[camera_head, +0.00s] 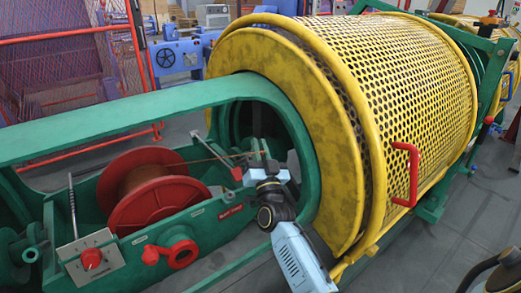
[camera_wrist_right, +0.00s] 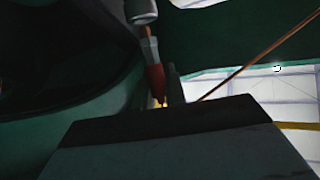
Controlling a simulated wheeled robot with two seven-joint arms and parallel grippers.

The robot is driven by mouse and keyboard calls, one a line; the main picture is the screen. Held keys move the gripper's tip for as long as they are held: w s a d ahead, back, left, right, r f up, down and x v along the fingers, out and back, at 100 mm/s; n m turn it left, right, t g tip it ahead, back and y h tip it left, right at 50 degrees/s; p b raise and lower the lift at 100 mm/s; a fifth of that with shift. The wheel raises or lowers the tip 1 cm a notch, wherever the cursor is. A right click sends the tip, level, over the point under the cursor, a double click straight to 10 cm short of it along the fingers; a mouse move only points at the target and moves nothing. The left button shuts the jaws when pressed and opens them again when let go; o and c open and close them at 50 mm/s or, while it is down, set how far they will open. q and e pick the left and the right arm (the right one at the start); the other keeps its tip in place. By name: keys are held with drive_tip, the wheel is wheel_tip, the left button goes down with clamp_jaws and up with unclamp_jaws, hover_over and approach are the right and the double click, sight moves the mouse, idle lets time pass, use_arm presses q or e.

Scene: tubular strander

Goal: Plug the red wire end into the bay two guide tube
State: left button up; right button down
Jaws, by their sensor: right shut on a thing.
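My right gripper (camera_head: 259,163) reaches inside the green cradle opening in the head view, in front of the yellow drum. In the right wrist view its dark fingers (camera_wrist_right: 172,100) are shut on the red wire end (camera_wrist_right: 156,78), which has a grey upper part. A grey cylinder (camera_wrist_right: 141,12), possibly the guide tube, sits close above that end. I cannot tell whether the end is inside it. A copper wire (camera_wrist_right: 245,72) runs up to the right from near the fingers. In the head view the wire end is too small to make out. My left gripper is not in view.
A red spool (camera_head: 160,195) of copper wire sits in the green cradle frame (camera_head: 130,118). The perforated yellow drum (camera_head: 395,85) with a red handle (camera_head: 407,175) stands to the right.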

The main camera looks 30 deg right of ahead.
drive_tip(key=shift+w+f+b, duration=0.45)
drive_tip(key=shift+w+b, duration=0.05)
drive_tip(key=c, duration=1.4)
unclamp_jaws()
drive_tip(key=shift+o, duration=0.2)
